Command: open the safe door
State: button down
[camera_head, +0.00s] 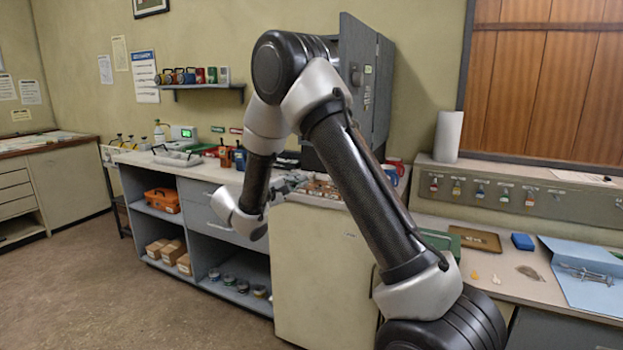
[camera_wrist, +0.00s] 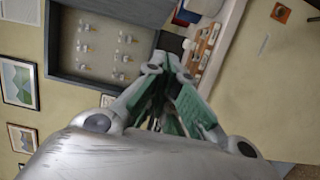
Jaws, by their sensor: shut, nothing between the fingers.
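A cream, flat-fronted cabinet (camera_head: 322,270) stands between the counters in the head view; it may be the safe, but I cannot be sure. Its front looks flat and closed, and my arm covers its right side. A plain cream surface (camera_wrist: 258,100), perhaps the same front, fills the right of the wrist view. My gripper (camera_wrist: 166,62) is shut and empty, with its fingertips in front of the counter area and the grey key box. In the head view my gripper (camera_head: 287,184) is small and partly hidden, near the cream cabinet's top left.
A grey wall cabinet (camera_head: 383,85) stands open behind my arm; its key hooks show in the wrist view (camera_wrist: 105,45). A tray of small items (camera_head: 318,188) lies on top near my gripper. The right counter holds a blue folder (camera_head: 590,285). Floor at left is clear.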

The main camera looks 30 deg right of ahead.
jog(key=d, duration=1)
jog(key=shift+w+d, duration=0.25)
jog(key=shift+w, duration=0.05)
